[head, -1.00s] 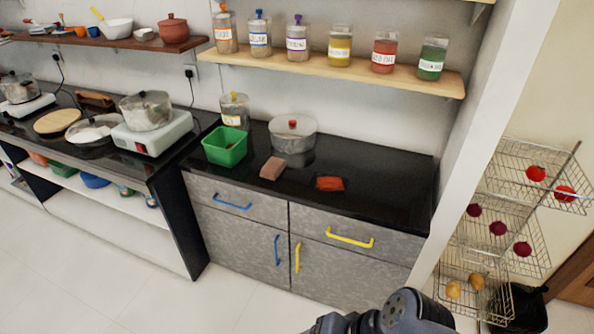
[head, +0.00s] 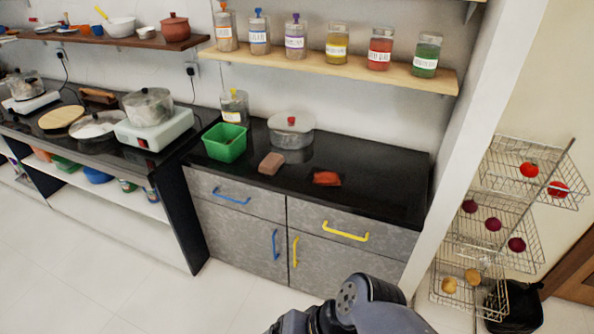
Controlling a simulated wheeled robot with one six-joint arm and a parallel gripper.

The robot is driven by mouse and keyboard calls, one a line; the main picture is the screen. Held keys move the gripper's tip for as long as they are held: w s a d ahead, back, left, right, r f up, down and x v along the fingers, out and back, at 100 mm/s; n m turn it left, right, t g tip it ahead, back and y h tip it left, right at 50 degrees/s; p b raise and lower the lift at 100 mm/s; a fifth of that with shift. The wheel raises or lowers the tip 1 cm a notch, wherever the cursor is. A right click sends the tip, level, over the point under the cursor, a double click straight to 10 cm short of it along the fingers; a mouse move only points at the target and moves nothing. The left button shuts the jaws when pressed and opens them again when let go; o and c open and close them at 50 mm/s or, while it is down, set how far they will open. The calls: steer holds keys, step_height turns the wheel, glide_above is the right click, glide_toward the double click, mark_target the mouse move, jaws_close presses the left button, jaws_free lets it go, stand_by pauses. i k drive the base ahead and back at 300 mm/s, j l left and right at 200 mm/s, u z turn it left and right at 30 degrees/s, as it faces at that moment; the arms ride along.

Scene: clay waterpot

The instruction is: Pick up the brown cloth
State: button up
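A folded brownish-pink piece (head: 271,163), which looks like the brown cloth, lies flat on the black counter in front of the green bin. A smaller orange-red folded piece (head: 326,178) lies to its right, nearer the counter's front edge. The two are apart. Part of my dark arm shows at the bottom of the head view, in front of the cabinet and well below the counter top. My gripper's fingers are not in the picture.
A green bin (head: 224,142), a lidded pot (head: 291,131) and a labelled jar (head: 235,107) stand behind the cloths. A shelf of jars (head: 330,66) hangs above. Wire baskets (head: 495,225) stand at right. The counter's right part is clear.

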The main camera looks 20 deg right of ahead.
mark_target(272, 162)
steer(key=i+j, duration=0.1)
steer(key=i, duration=0.7)
steer(key=i+z, duration=0.1)
steer(key=i, duration=0.65)
